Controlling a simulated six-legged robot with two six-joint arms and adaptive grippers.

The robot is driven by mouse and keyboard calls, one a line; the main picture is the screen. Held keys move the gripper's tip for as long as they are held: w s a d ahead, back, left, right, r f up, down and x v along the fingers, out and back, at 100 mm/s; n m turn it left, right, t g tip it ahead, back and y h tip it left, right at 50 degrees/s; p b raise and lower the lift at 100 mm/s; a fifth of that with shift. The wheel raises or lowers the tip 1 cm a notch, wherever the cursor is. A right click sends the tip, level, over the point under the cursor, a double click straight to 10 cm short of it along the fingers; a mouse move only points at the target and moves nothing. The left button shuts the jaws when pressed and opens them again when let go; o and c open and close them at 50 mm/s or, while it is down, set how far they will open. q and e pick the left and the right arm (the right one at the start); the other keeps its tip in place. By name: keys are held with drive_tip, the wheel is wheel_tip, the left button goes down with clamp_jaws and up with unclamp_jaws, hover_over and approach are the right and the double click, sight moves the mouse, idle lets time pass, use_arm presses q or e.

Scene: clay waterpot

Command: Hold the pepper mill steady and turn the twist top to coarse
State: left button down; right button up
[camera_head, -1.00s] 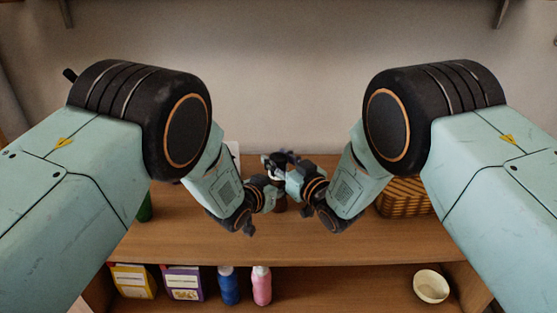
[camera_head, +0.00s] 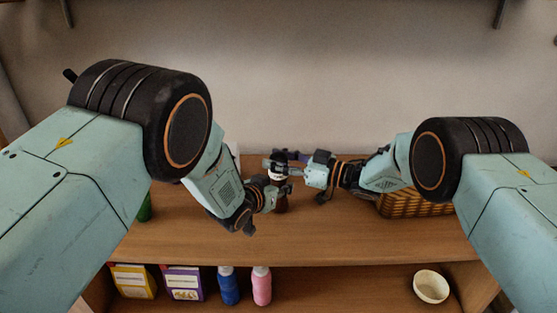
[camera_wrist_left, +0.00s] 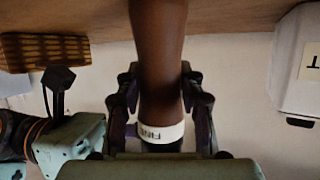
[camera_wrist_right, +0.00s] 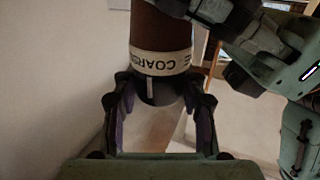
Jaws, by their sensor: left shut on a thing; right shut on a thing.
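The pepper mill has a brown body (camera_head: 281,204), which stands upright on the wooden shelf. My left gripper (camera_head: 277,193) is shut around the body, with one finger on each side in the left wrist view (camera_wrist_left: 160,100). A white band (camera_wrist_left: 162,132) reading "FINE" shows there. In the right wrist view the band (camera_wrist_right: 160,63) shows letters of "COARSE", upside down. My right gripper (camera_wrist_right: 158,108) is shut on the black twist top (camera_wrist_right: 158,92), just above the band. A pale mark on the top lies close to the COARSE lettering. The grippers hide part of the mill in the head view.
A woven basket (camera_head: 415,203) stands right of the mill, behind my right arm. A green object (camera_head: 145,208) is at the left. Boxes (camera_head: 183,283), a blue bottle (camera_head: 228,287), a pink bottle (camera_head: 261,287) and a bowl (camera_head: 431,287) occupy the lower shelf. The front of the upper shelf is clear.

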drive_tip(key=shift+g, duration=0.3)
drive_tip(key=o, duration=0.9)
drive_tip(key=v, duration=1.2)
drive_tip(key=shift+f, duration=0.1)
use_arm(q)
drive_tip(key=c, duration=0.7)
unclamp_jaws()
drive_tip(key=shift+c, duration=0.2)
drive_tip(key=shift+s, duration=0.1)
